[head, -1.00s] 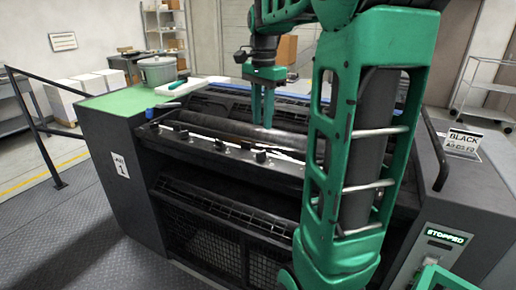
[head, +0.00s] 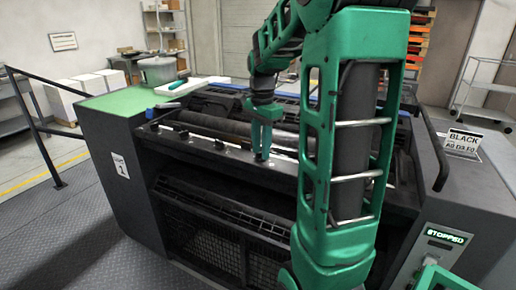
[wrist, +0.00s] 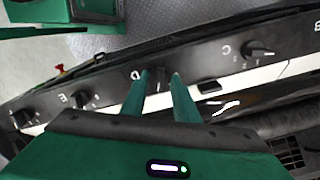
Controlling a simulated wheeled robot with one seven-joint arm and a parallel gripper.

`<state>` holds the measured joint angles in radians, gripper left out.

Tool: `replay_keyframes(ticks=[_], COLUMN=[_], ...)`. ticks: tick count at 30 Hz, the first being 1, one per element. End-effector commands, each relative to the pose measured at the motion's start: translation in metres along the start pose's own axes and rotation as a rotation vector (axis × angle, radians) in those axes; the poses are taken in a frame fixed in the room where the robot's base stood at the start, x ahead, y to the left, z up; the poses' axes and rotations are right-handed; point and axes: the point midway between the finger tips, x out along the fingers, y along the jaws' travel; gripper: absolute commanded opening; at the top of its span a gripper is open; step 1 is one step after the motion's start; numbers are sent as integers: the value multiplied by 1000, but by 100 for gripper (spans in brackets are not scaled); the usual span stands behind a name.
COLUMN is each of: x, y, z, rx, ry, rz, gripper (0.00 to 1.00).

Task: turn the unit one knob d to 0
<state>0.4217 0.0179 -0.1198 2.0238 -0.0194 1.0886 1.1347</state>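The unit one knob d (wrist: 157,80) is a small black knob on the dark strip, with the letter D beside it in the wrist view. My gripper (wrist: 161,73) is open, with its green fingertips on either side of knob d and a visible gap between them. I cannot tell whether the fingers touch the knob or where its pointer stands. In the head view my gripper (head: 262,158) points down at the strip and hides the knob. Unit one (head: 122,166) carries a plate with the number 1.
Knob E (wrist: 85,98) and knob C (wrist: 258,50) sit on either side along the same strip. A dark roller (head: 230,132) lies behind it. A placard (head: 463,141) reads BLACK, and a display (head: 445,236) reads STOPPED. A railing (head: 40,130) stands at the left.

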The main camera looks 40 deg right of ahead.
Motion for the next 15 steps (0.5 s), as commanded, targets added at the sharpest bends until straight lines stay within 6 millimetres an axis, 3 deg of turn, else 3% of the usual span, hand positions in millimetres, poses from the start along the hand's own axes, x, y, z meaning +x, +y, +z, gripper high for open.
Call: replay_keyframes(ticks=[7, 11, 15], x=[1, 1, 1], y=[0, 0, 0], z=[0, 0, 0], rx=[0, 0, -1], ry=[0, 0, 0], rz=[0, 0, 0], gripper=[27, 0, 0])
